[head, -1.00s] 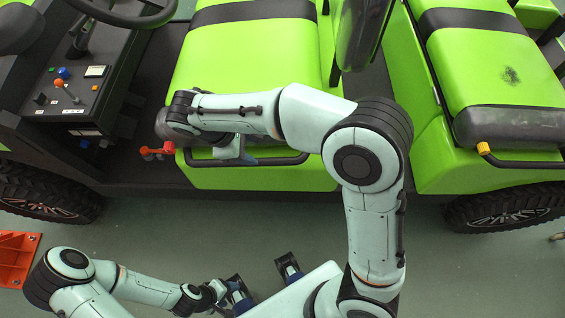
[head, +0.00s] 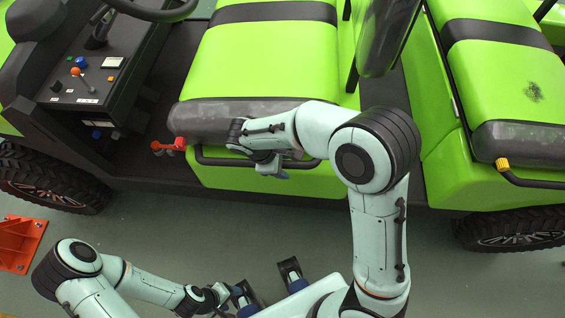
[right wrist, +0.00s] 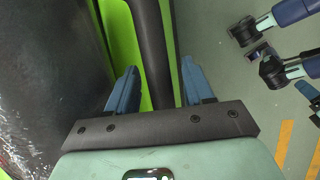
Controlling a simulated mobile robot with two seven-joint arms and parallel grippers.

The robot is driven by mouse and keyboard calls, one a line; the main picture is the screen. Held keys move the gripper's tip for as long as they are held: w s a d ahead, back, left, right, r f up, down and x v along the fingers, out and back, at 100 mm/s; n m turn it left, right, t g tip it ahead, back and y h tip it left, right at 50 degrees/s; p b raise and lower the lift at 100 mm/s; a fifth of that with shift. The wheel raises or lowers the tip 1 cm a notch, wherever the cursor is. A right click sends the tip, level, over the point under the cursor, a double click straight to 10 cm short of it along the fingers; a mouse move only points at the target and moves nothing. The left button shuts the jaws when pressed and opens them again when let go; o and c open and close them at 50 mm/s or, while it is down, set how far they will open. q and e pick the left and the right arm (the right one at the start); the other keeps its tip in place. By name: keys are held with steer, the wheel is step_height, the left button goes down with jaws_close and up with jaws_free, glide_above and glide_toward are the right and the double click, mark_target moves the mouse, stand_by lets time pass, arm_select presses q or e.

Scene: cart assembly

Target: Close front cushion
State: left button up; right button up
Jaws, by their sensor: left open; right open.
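The front cushion (head: 262,62) is lime green with a black band and a dark grey front edge. It lies over the green seat box, and my right arm hides part of its front edge. My right gripper (head: 272,169) is at the black rail along the seat front, below that edge. In the right wrist view its blue fingers (right wrist: 159,90) are open, with the black rail (right wrist: 152,40) between them and no clear grip. The dark cushion edge (right wrist: 50,75) is on the left there. My left gripper (head: 225,296) is low over the floor, open, away from the cushion.

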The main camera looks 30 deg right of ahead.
jaws_close()
steer(key=f+b, duration=0.2)
steer(key=f+y+b, duration=0.1)
steer(key=f, duration=0.1)
steer(key=shift+s+d+t, duration=0.15)
steer(key=shift+s+t, duration=0.15)
jaws_free()
steer(key=shift+w, duration=0.1)
steer(key=shift+r, duration=0.1)
